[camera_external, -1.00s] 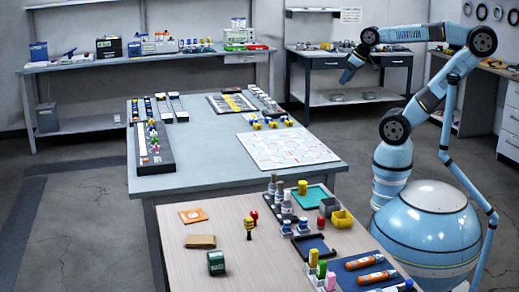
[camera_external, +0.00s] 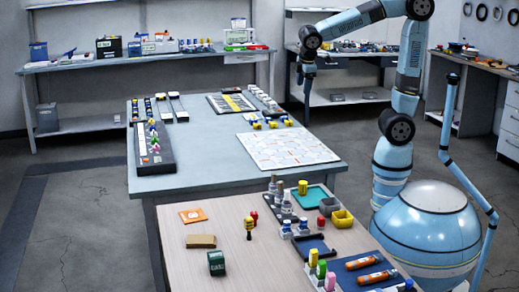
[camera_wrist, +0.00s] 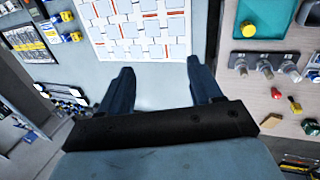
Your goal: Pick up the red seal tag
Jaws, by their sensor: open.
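A small red piece (camera_external: 254,216), which looks like the red seal tag, stands on the wooden near table (camera_external: 230,262), beside a yellow-topped piece (camera_external: 248,228). It also shows small at the right of the wrist view (camera_wrist: 277,93). Its exact shape is too small to tell. My gripper (camera_external: 306,80) is high up, beyond the near table and far from the red piece. In the wrist view my gripper (camera_wrist: 160,66) is open, its two dark fingers apart with nothing between them.
Close to the red piece stands a row of grey cylinders (camera_wrist: 266,70). A green tray (camera_external: 311,198), a yellow bin (camera_external: 342,219) and a dark tray with orange tubes (camera_external: 362,271) are to its right. An orange square (camera_external: 193,215) and brown box (camera_external: 200,241) lie left.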

